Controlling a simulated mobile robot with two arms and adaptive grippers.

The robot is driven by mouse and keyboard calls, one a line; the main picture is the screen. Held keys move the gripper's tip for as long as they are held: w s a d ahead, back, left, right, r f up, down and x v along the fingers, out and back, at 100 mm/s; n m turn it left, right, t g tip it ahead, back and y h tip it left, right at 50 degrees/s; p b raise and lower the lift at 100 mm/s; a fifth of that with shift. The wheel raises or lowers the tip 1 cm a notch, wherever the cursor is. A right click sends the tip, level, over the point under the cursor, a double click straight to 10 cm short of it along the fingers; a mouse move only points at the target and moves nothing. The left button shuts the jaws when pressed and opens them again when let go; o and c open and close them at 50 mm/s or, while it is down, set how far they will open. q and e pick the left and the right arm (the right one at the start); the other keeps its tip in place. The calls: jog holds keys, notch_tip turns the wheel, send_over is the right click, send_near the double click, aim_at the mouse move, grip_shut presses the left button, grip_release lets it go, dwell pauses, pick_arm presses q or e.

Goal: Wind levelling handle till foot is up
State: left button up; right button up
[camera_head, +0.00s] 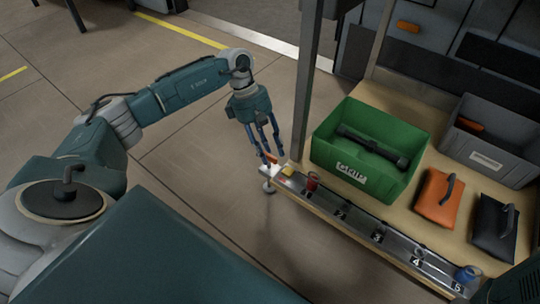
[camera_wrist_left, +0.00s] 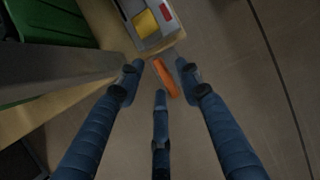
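The levelling handle (camera_head: 272,158) is a small orange grip at the left front corner of the wooden deck. It also shows in the left wrist view (camera_wrist_left: 165,78). Below it is a pale bracket (camera_head: 267,172) with a small round grey foot (camera_head: 267,187). I cannot tell whether the foot touches the floor. My left gripper (camera_head: 268,152) points down at the handle with its blue fingers spread. In the left wrist view the handle lies between the open fingertips (camera_wrist_left: 160,85), with no clear grip on it. My right gripper is not in view.
A metal rail (camera_head: 345,221) with numbered slots runs along the deck's front edge. A grey post (camera_head: 305,80) stands close right of my left gripper. A green crate (camera_head: 325,150), a grey crate (camera_head: 510,155), and orange (camera_head: 436,200) and black pouches (camera_head: 490,230) are on the deck. Floor at left is clear.

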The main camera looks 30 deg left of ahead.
pick_arm(q)
jog(key=shift+d+f, duration=0.1)
jog(key=shift+f, duration=0.2)
grip_shut()
